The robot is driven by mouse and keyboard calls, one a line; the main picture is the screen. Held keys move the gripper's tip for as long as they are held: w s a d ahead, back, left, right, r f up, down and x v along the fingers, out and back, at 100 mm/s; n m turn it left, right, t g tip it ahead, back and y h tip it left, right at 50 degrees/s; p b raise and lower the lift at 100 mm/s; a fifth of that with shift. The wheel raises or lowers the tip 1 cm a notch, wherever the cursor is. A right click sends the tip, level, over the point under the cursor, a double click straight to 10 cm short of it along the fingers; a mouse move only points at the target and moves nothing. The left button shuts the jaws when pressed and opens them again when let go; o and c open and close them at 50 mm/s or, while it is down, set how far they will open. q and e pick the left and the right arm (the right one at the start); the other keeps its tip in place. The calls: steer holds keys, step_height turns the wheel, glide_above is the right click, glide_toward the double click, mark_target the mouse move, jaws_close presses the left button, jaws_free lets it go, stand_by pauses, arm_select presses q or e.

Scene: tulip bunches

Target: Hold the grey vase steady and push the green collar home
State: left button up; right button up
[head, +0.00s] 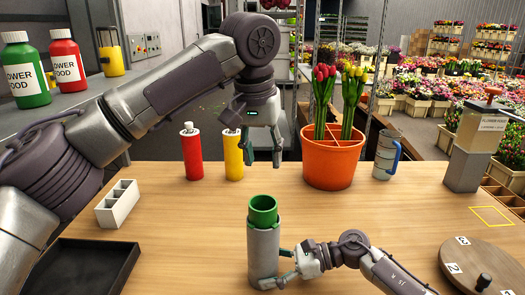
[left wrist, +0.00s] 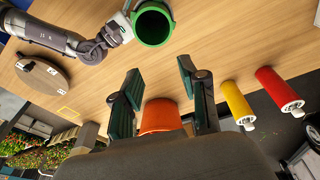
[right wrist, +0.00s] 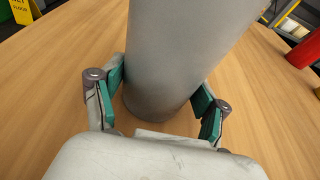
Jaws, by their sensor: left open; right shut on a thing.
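The grey vase (head: 263,255) stands upright near the front middle of the wooden table. The green collar (head: 263,206) sits in its mouth, its upper part showing above the rim; how deep it goes is hidden. In the left wrist view the collar (left wrist: 153,24) is an open ring at the top edge. My left gripper (head: 263,158) is open and empty, above and behind the collar, fingers pointing down. My right gripper (head: 282,268) is shut on the lower part of the vase from the right; in the right wrist view its fingers (right wrist: 160,92) flank the vase (right wrist: 175,70).
Red (head: 191,152) and yellow (head: 233,155) bottles and an orange tulip pot (head: 333,165) stand behind the vase. A jug (head: 385,155) is right of the pot.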

arm_select(q)
steer(key=shift+w+a+r+m+t+h, duration=0.2)
steer(key=shift+w+m+t+h, duration=0.15)
steer(key=shift+m, duration=0.45)
steer(key=shift+c, duration=1.3)
steer(key=shift+m+t+h, duration=0.25)
steer(key=shift+m+t, duration=0.3)
steer(key=shift+m, duration=0.15)
jaws_close()
step_height(320, 180, down, 6)
steer(key=shift+d+f, duration=0.1)
steer(key=shift+f, duration=1)
step_height(320, 180, up, 6)
steer(key=shift+w, duration=0.1)
arm_select(e)
steer(key=o, duration=1.1)
steer(key=shift+c, duration=0.2)
